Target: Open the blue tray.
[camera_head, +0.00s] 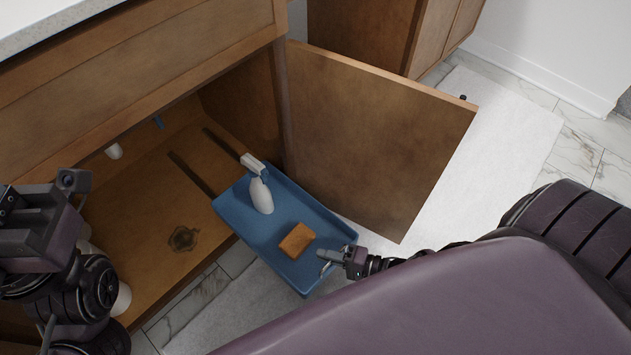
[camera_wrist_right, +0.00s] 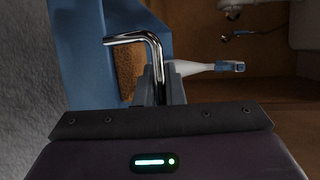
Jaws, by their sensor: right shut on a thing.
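The blue tray (camera_head: 240,212) sticks out of the open cabinet under the counter, its front end beyond the cabinet's edge. A white spray bottle (camera_head: 261,195) stands in it and an orange-brown sponge (camera_head: 297,240) lies near its front. My right gripper (camera_head: 325,256) is at the tray's front end, shut on its metal handle. In the right wrist view the chrome handle (camera_wrist_right: 130,39) runs down between the fingers (camera_wrist_right: 160,88), with the tray's blue wall (camera_wrist_right: 85,50) beside it. My left gripper (camera_head: 35,225) is at the left edge, away from the tray; its fingers are unclear.
The open wooden cabinet door (camera_head: 385,135) stands just right of the tray. The cabinet floor (camera_head: 150,205) has a dark ring-shaped mark. White items, partly hidden, are near my left arm. A grey mat (camera_head: 225,320) lies below, and a white rug (camera_head: 500,150) lies beyond the door.

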